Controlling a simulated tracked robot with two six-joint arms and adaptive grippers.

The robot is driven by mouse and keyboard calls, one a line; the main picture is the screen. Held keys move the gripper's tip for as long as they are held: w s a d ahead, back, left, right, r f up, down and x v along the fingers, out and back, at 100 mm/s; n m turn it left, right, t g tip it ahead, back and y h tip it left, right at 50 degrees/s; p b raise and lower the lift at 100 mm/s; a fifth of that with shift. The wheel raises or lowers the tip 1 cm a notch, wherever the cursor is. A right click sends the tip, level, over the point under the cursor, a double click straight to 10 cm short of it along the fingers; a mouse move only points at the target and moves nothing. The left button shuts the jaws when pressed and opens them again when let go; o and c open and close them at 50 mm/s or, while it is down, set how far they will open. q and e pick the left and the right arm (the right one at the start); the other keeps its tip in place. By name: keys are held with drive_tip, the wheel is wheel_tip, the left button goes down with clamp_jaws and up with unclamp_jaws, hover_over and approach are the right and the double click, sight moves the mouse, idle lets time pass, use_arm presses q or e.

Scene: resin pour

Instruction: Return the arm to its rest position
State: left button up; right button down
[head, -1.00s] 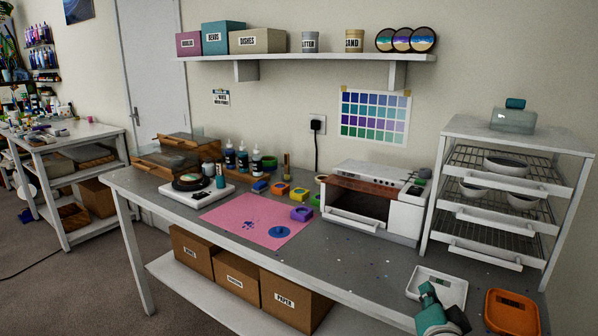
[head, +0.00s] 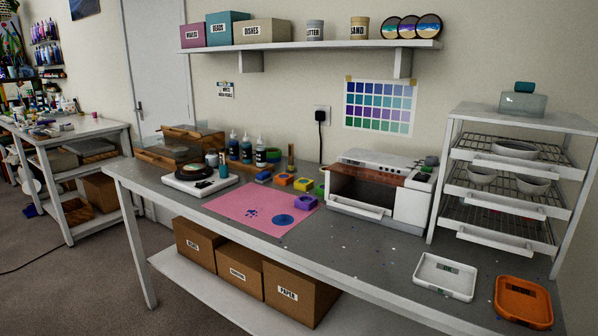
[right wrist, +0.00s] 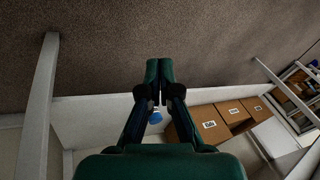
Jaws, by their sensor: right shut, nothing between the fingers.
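My right gripper (right wrist: 158,72) shows in the right wrist view with its fingertips together and nothing between them. It points toward the brown carpet and the space around the bench's lower shelf. No gripper or arm of mine shows in the head view, so my left gripper is out of sight. A small blue thing (right wrist: 156,117) shows between the finger linkages, too small to tell what it is.
The grey workbench (head: 350,262) holds a pink mat (head: 235,205), a small oven (head: 375,190), a white tray (head: 445,276) and an orange tray (head: 523,301). A wire rack (head: 500,215) stands at the right. Cardboard boxes (head: 293,293) sit on the lower shelf.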

drive_tip(key=s+a+f+g+b, duration=0.2)
drive_tip(key=s+f+g, duration=0.1)
drive_tip(key=s+f, duration=0.3)
wheel_tip(320, 180, up, 15)
drive_tip(key=p, duration=1.5)
drive_tip(key=shift+s+d+y, duration=0.2)
drive_tip(key=shift+s+y, duration=0.1)
drive_tip(key=shift+y, duration=0.1)
